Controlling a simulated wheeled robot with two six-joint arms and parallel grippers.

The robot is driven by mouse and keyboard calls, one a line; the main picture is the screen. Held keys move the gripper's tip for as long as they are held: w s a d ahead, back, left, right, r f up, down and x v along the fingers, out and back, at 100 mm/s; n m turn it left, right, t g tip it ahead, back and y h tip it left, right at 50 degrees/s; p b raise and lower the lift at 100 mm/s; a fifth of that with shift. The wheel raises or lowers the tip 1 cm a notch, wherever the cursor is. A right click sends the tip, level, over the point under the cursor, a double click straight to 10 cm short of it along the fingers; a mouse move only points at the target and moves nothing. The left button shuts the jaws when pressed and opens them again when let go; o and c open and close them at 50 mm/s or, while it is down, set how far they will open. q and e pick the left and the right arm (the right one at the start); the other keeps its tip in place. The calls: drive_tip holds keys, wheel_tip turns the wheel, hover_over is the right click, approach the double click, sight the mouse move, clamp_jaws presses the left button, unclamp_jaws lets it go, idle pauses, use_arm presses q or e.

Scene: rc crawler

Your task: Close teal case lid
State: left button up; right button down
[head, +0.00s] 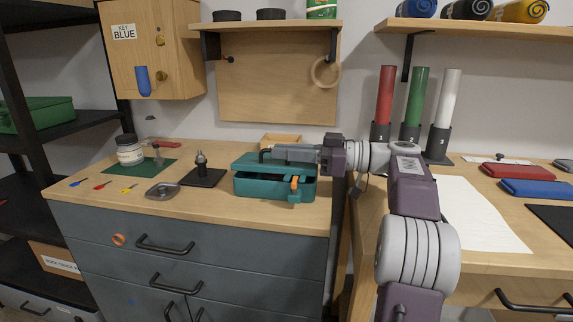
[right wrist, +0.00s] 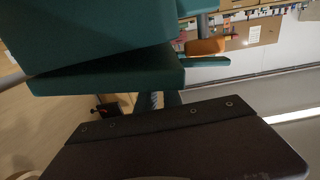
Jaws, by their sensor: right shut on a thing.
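The teal case (head: 262,187) stands near the front right edge of the wooden counter. Its teal lid (head: 247,162) lies over the box, with a dark gap along the front right, so it looks not fully flush. An orange latch (head: 295,186) is on the case front and also shows in the right wrist view (right wrist: 205,46). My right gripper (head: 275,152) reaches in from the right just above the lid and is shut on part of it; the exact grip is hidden. The teal lid (right wrist: 100,35) fills the upper left of the right wrist view. My left gripper is out of view.
A dark stand with a metal part (head: 202,172), a grey tray (head: 163,190) and a green mat (head: 120,165) are left of the case. A wooden box (head: 281,139) is behind it. A second bench is at right.

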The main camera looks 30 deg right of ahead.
drive_tip(key=shift+s+a+f+n+b, duration=0.1)
drive_tip(key=shift+s+n+b, duration=0.05)
drive_tip(key=shift+n+b, duration=0.2)
idle(0.3)
drive_tip(key=c, duration=1.5)
unclamp_jaws()
drive_tip(key=p+v, duration=0.3)
drive_tip(key=v, duration=0.6)
